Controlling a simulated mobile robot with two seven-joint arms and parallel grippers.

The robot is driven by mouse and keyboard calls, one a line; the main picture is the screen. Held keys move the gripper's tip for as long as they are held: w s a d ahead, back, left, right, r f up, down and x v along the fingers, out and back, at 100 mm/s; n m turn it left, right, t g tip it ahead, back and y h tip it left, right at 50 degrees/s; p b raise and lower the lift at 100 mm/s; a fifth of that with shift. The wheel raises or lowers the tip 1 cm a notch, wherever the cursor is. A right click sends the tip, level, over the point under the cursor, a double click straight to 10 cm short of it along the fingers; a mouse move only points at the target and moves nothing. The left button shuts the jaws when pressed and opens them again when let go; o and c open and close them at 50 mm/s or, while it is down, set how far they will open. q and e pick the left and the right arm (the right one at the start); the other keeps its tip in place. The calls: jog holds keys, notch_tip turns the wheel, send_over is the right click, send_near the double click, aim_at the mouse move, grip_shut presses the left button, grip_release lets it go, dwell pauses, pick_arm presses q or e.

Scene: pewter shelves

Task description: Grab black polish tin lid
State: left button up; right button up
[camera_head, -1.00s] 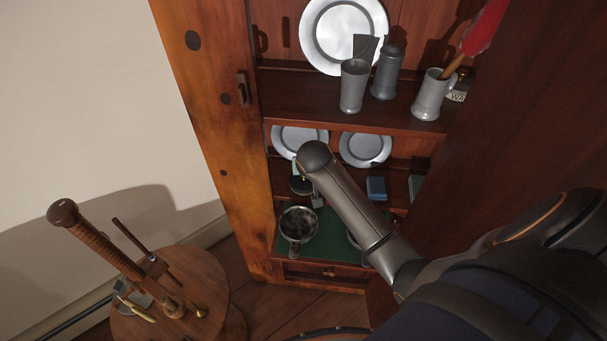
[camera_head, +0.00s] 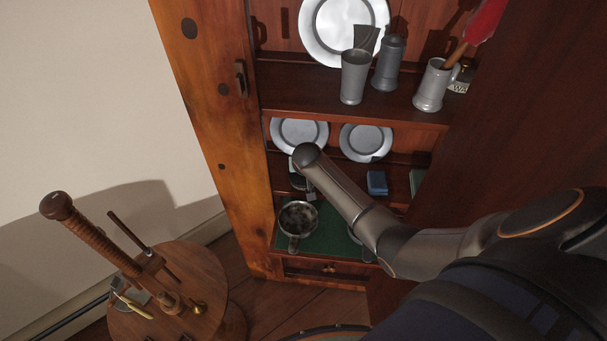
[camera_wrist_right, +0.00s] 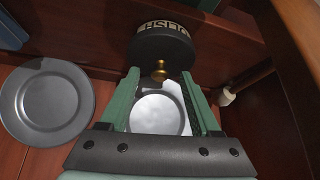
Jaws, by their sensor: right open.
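The black polish tin (camera_wrist_right: 166,47) shows at the top of the right wrist view, with part of a "POLISH" label on its side. Its black lid (camera_wrist_right: 148,58) faces my gripper and has a small brass knob (camera_wrist_right: 160,75). My right gripper (camera_wrist_right: 160,80) is open, its green fingers pointing at the lid, one on each side of the knob in the picture. Whether they touch the lid I cannot tell. In the head view the dark tin (camera_head: 298,183) is partly hidden by my right arm on the lower shelf. My left gripper is not in view.
Pewter plates (camera_head: 299,135) lean at the back of the shelf, and a blue block (camera_head: 376,183) sits to the right. A pewter pot (camera_head: 298,220) stands below on green cloth (camera_head: 325,238). Tankards (camera_head: 354,77) stand above. A wooden screw stand (camera_head: 190,285) is at left.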

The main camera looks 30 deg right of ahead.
jog(key=shift+w+d+f, duration=0.1)
jog(key=shift+w+f, duration=0.1)
jog(key=shift+f, duration=0.05)
grip_shut()
dwell(0.4)
